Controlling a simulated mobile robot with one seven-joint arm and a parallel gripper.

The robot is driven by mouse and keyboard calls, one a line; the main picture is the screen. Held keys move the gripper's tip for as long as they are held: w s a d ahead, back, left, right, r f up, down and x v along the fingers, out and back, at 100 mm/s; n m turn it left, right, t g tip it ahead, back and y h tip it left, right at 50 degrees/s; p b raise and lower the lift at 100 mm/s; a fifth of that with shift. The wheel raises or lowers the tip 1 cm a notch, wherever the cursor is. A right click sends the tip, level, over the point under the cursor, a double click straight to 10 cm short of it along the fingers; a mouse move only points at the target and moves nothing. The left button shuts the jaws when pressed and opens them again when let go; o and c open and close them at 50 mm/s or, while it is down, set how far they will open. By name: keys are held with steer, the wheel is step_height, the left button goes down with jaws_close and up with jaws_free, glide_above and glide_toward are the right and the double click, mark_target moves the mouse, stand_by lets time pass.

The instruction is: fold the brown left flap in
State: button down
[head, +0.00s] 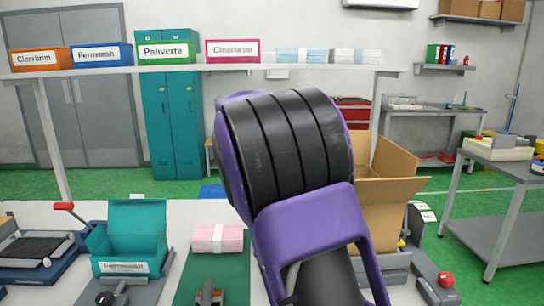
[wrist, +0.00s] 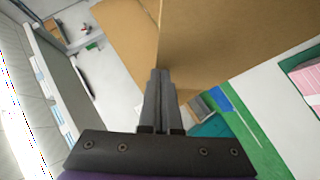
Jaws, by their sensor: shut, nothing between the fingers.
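The open brown cardboard box (head: 380,225) stands on the table right of centre in the head view. Its back flap stands up and its right flap (head: 395,186) spreads outward. My arm hides the box's left side, including the left flap, in that view. In the wrist view my gripper (wrist: 160,73) is shut and empty, its fingertips close to brown cardboard. One large cardboard panel (wrist: 235,40) lies to the right of the fingers and another (wrist: 125,28) to the left. I cannot tell which panel is the left flap, or whether the fingertips touch it.
A teal box labelled Fernwash (head: 130,240) stands on a fixture at left. A pink stack of masks (head: 217,239) lies on a green mat left of my arm. A shelf (head: 180,69) with labelled boxes spans behind. A red-knobbed lever (head: 446,280) is at front right.

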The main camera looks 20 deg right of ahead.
steer(key=s+d+f+m+y+b, duration=0.1)
steer(key=d+f+m+y, duration=0.1)
steer(key=d, duration=0.3)
steer(key=shift+f+y, duration=0.9)
steer(key=shift+d, duration=0.1)
